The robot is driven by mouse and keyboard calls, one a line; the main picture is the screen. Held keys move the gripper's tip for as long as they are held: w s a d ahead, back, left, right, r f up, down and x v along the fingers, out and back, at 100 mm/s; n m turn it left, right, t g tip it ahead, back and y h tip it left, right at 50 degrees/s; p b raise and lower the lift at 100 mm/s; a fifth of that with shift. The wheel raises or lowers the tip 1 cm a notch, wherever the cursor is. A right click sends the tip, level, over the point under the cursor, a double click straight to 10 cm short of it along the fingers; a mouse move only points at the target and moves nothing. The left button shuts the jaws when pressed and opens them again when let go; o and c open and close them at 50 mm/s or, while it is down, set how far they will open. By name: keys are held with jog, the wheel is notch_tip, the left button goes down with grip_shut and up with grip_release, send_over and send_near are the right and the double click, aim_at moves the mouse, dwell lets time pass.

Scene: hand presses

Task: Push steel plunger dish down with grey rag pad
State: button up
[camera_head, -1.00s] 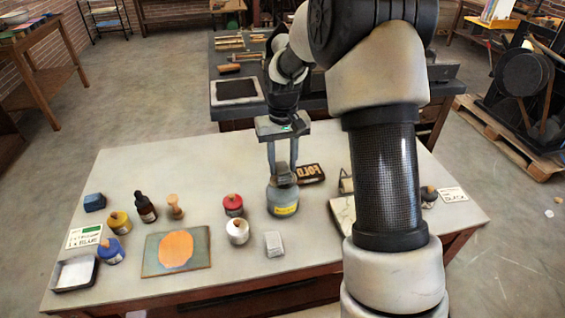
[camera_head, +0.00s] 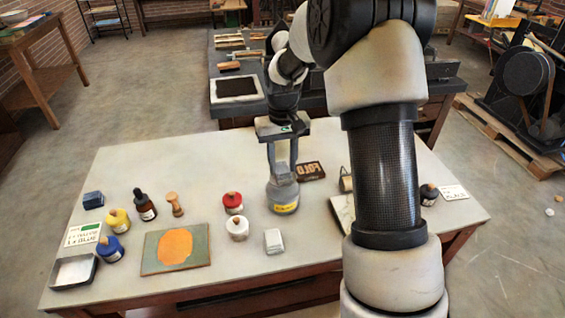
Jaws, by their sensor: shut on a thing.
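The plunger can (camera_head: 283,196), a squat grey metal can with a yellow label, stands upright on the pale table right of centre. Its top, where the steel dish sits, is mostly covered by a grey pad (camera_head: 281,170). My gripper (camera_head: 282,164) points straight down over the can, its fingers shut on the grey pad. The pad appears to rest on the can's top; whether it touches the dish itself is too small to tell.
A red-topped jar (camera_head: 232,203), a white jar (camera_head: 237,228) and a pale grey block (camera_head: 273,240) stand close by at left and front. An orange-printed plate (camera_head: 176,249) lies farther left.

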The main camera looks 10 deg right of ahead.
jog(key=shift+f, duration=0.65)
dwell(1.4)
jog(key=shift+r, duration=0.1)
jog(key=shift+r+p, duration=2.3)
jog(key=shift+r, duration=1.2)
